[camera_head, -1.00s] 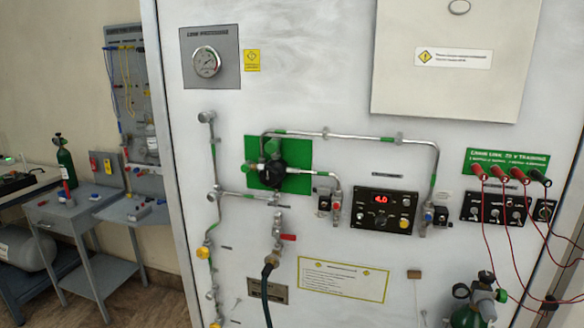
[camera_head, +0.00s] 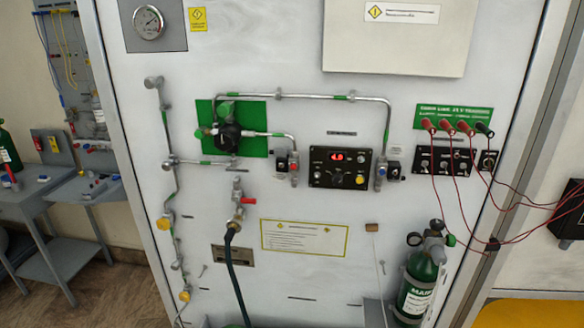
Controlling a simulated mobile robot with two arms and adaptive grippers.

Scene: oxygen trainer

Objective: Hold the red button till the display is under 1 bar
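The black control panel (camera_head: 340,167) is fixed in the middle of the white upright board. Its small display (camera_head: 337,157) is lit in red; the digits are small and blurred, perhaps 4.0. Small knobs and a yellow button (camera_head: 360,180) sit below the display. A small red part (camera_head: 294,167) shows on the fitting just left of the panel; I cannot tell whether it is the red button. Neither of my grippers is in view, and nothing touches the panel.
A red-handled valve (camera_head: 247,201) with a dark hose is lower left of the panel. Red cables hang from the sockets (camera_head: 446,126) at right. A green cylinder (camera_head: 418,284) stands at lower right. A grey side table (camera_head: 82,187) is at left. The space before the panel is clear.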

